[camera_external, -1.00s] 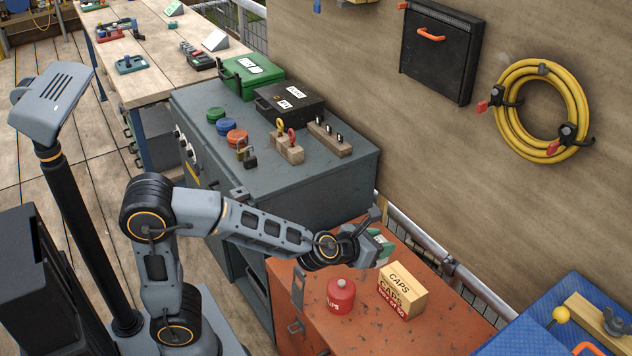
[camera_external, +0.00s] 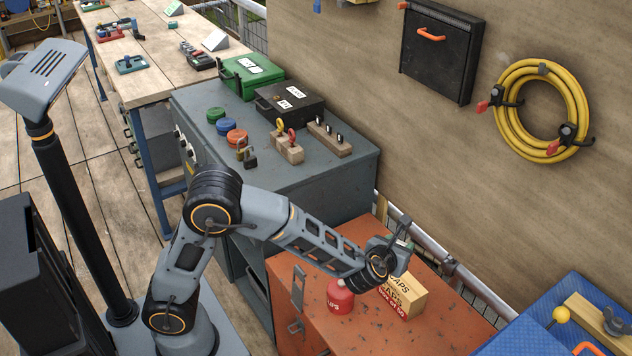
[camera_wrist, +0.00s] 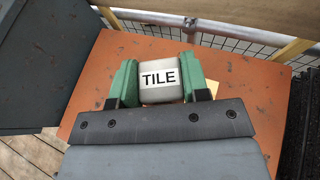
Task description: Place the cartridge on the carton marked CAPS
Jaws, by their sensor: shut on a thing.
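My gripper (camera_external: 399,247) is above the orange cabinet top, over the back part of the carton marked CAPS (camera_external: 408,295). In the wrist view its green fingers are shut on a pale cartridge labelled TILE (camera_wrist: 159,78), one finger on each side. In the external view the cartridge is mostly hidden by the gripper. The carton is tan with a red lower band and stands upright on the cabinet. My wrist covers part of its left side. In the wrist view only a small yellow patch of it (camera_wrist: 213,88) shows beside the right finger.
A red canister (camera_external: 340,297) stands on the orange cabinet (camera_external: 370,336), just left of the carton and close to my forearm. A metal rail (camera_external: 425,240) runs behind the cabinet. A grey cabinet with locks and boxes stands to the left. A blue mat lies at right.

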